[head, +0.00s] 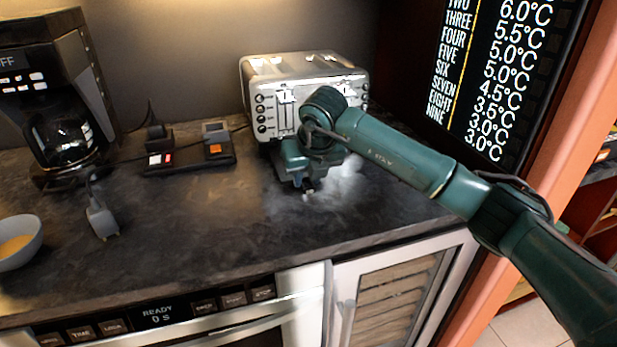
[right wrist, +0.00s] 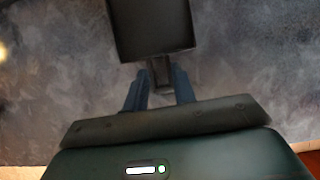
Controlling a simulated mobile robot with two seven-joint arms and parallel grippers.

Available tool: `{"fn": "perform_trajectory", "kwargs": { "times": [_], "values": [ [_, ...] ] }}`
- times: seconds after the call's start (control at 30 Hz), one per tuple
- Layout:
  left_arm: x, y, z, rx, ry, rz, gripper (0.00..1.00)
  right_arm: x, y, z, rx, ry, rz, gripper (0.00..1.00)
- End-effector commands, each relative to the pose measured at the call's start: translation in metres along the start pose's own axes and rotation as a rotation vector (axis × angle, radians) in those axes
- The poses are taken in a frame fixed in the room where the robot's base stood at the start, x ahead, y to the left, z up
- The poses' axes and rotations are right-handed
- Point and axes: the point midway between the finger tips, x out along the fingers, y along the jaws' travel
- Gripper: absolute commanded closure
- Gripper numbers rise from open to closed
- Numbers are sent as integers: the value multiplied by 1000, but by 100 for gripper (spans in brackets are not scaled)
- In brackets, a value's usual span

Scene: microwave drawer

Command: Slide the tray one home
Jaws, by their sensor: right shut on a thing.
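The silver toaster (head: 290,68) stands at the back of the dark counter, with knobs and levers on its front. My right gripper (head: 307,187) is low in front of it, close above the counter, and my arm hides part of the toaster's front. In the right wrist view, my right gripper (right wrist: 160,88) is shut on the narrow handle of a dark, flat, rectangular piece, which looks like the tray (right wrist: 152,32). The tray's far end is cut off by the picture edge. In the head view I cannot make the tray out clearly. My left gripper is not in view.
A coffee maker (head: 52,95) stands at the left, with a bowl (head: 18,243) in front. A small black stand (head: 188,155) and a grey plug (head: 102,220) lie left of the toaster. The counter's front middle (head: 240,235) is clear. A temperature board (head: 500,75) hangs at right.

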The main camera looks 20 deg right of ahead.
Motion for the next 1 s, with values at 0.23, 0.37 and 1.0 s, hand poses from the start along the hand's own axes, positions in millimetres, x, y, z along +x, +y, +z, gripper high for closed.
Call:
{"fn": "perform_trajectory", "kwargs": {
  "times": [0.23,0.37,1.0],
  "values": [
    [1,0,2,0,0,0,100,4,0,10,0,0,0,100],
    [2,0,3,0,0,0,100,6,0,14,0,0,0,100],
    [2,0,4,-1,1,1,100,9,0,22,0,-1,0,100]
  ]
}}
